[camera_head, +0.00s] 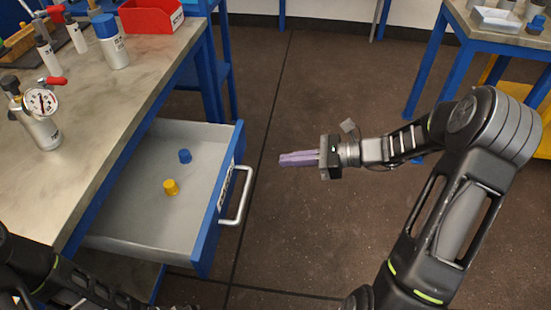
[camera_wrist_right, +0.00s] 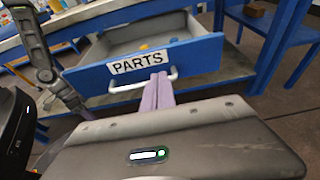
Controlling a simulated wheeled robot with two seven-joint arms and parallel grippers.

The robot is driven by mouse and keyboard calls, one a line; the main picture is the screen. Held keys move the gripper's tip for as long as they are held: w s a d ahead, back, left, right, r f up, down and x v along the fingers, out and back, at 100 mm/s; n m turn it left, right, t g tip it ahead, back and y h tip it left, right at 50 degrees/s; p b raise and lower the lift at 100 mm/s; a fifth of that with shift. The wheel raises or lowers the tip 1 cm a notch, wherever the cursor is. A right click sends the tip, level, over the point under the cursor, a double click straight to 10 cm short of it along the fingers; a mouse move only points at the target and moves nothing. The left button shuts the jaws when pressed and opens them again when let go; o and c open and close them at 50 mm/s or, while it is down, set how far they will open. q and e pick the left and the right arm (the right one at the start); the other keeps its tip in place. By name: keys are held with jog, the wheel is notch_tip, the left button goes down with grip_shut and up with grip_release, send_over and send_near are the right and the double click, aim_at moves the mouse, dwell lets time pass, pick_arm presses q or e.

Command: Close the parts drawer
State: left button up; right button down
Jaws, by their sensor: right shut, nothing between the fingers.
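The parts drawer (camera_head: 120,205) is pulled out of the workbench, with a grey interior and a blue front. A yellow piece (camera_head: 171,187) and a blue piece (camera_head: 185,156) sit inside it. Its silver bar handle (camera_head: 240,195) faces my right gripper. My right gripper (camera_head: 282,160) has purple fingers, shut and empty, and is apart from the handle, to its right in the head view. In the right wrist view the fingers (camera_wrist_right: 158,90) point at the drawer front (camera_wrist_right: 195,55), which bears a PARTS label (camera_wrist_right: 137,62). My left arm shows at the lower left; its gripper is not clearly visible.
The workbench top (camera_head: 100,90) holds a gauge vessel (camera_head: 40,115), a blue-capped bottle (camera_head: 110,42) and a red bin (camera_head: 150,14). Another blue-legged table (camera_head: 500,35) stands at the upper right. The dark floor between is clear.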

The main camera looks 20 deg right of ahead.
jog(key=b, duration=0.2)
send_near(231, 162)
jog(key=x, duration=0.5)
jog(key=shift+f, duration=0.4)
jog(key=shift+w+a, duration=0.4)
jog(key=shift+a, duration=0.2)
jog(key=shift+w+a, duration=0.1)
jog(key=w+a, duration=0.4)
jog(key=a, duration=0.2)
jog(key=w+a+b, duration=0.1)
jog(key=w+a, duration=0.3)
jog(key=a, duration=0.3)
jog(key=w+a+b, duration=0.1)
jog(key=w+a, duration=0.3)
jog(key=a, duration=0.2)
jog(key=shift+a, duration=0.2)
jog(key=shift+w+a+r, duration=0.1)
jog(key=shift+w+a, duration=0.2)
jog(key=shift+a, duration=0.1)
jog(key=shift+r, duration=0.15)
